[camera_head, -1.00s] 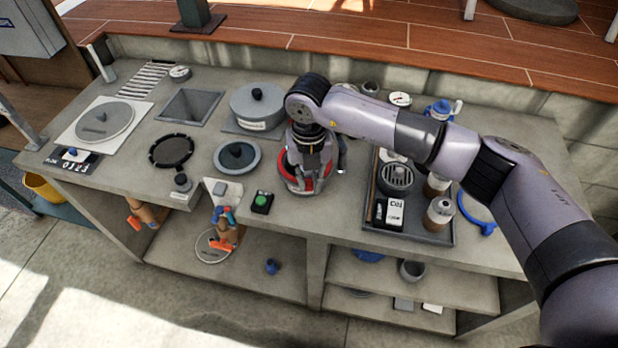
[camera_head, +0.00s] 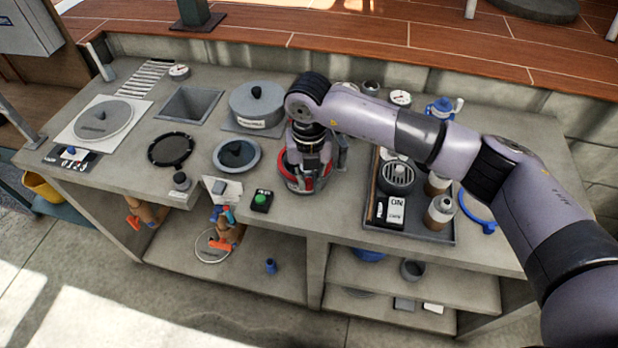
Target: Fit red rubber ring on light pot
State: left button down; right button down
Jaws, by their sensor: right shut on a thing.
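The gripper hides the far side of the ring and most of the pot, so I cannot tell whether the ring is fully seated. My left gripper is not in view.
A dark tray (camera_head: 447,238) with bottles and a grey drain piece stands to the right. A lidded grey pot (camera_head: 262,112) is behind on the left. A grey lidded disc (camera_head: 237,155) and a green button box (camera_head: 261,201) are left of the gripper.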

jog(key=c, duration=1.5)
grip_release()
jog(key=shift+o, duration=0.8)
jog(key=shift+r+p, duration=1.15)
jog(key=shift+r, duration=1.35)
notch_tip(320, 180, up, 4)
jog(key=shift+p, duration=0.85)
